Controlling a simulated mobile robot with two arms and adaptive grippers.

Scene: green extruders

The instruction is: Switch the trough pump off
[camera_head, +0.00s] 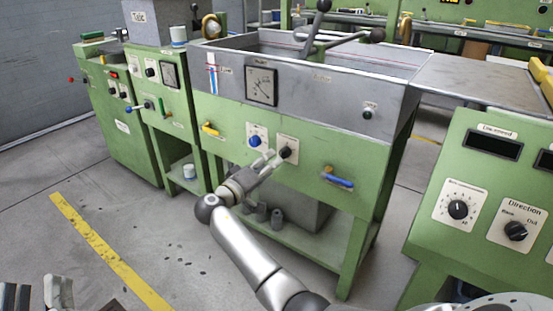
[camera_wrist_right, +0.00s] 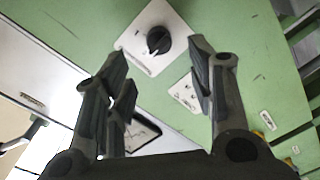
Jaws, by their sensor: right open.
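The grey trough (camera_head: 310,88) stands on a green cabinet. Its front carries a white plate with a blue knob (camera_head: 255,141) and, to the right, a white plate with a black knob (camera_head: 286,152). The plates' labels are too small to read, so I cannot tell which is the pump's. My right gripper (camera_head: 270,160) is open in front of the black knob. In the right wrist view the black knob (camera_wrist_right: 158,40) shows just beyond and between the fingertips (camera_wrist_right: 160,56), with no contact visible. My left gripper (camera_head: 40,292) is at the bottom left, fingers apart and empty.
A yellow-handled valve (camera_head: 210,129) and a blue-handled valve (camera_head: 338,180) sit on the same front. A gauge (camera_head: 262,86) is above the knobs. A green control console (camera_head: 480,200) stands at right. The floor at left, with a yellow line (camera_head: 110,255), is clear.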

